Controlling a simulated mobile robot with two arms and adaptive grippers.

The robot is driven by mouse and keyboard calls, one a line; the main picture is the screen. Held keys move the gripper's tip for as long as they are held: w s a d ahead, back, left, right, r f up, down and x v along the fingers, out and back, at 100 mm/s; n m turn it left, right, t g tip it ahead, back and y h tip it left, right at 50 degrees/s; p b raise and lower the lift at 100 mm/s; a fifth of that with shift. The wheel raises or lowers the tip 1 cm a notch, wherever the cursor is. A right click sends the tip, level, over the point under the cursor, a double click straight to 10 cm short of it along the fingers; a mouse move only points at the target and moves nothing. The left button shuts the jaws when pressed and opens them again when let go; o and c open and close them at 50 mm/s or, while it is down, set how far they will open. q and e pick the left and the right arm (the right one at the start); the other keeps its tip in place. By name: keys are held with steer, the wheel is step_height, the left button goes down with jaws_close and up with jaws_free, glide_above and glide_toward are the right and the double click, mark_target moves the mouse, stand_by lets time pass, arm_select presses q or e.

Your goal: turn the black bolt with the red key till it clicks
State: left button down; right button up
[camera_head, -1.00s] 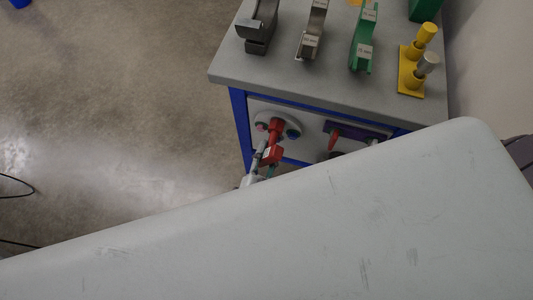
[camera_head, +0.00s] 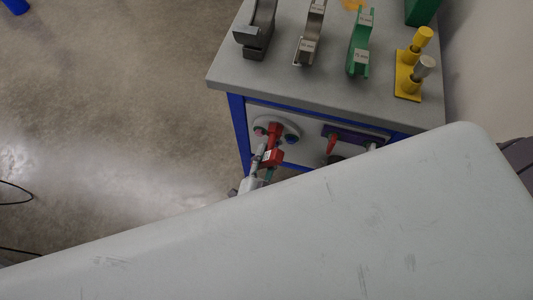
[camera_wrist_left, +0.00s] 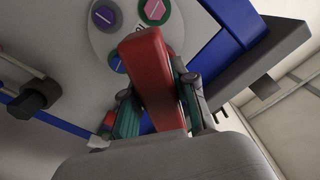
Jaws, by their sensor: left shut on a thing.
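My left gripper (camera_head: 266,163) is shut on the red key (camera_head: 272,154), in front of the cart's upright side panel. In the left wrist view the red key (camera_wrist_left: 153,75) stands between the two fingers of the left gripper (camera_wrist_left: 160,108). The key's far end reaches the pale round plate (camera_wrist_left: 103,42), which carries coloured slotted bolt heads, one purple and one pink and green. I cannot make out the black bolt on this plate; the key covers part of the plate. My right gripper is not in view.
The grey cart top (camera_head: 310,82) overhangs the panel. On it stand grey, metal and green clamp-like pieces and a yellow holder (camera_head: 408,86). A purple strip with a red lever (camera_head: 331,144) is right of the plate. Open floor (camera_head: 110,110) lies left.

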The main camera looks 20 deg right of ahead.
arm_select(q)
steer(key=shift+r+m, duration=0.1)
steer(key=shift+m, duration=2.2)
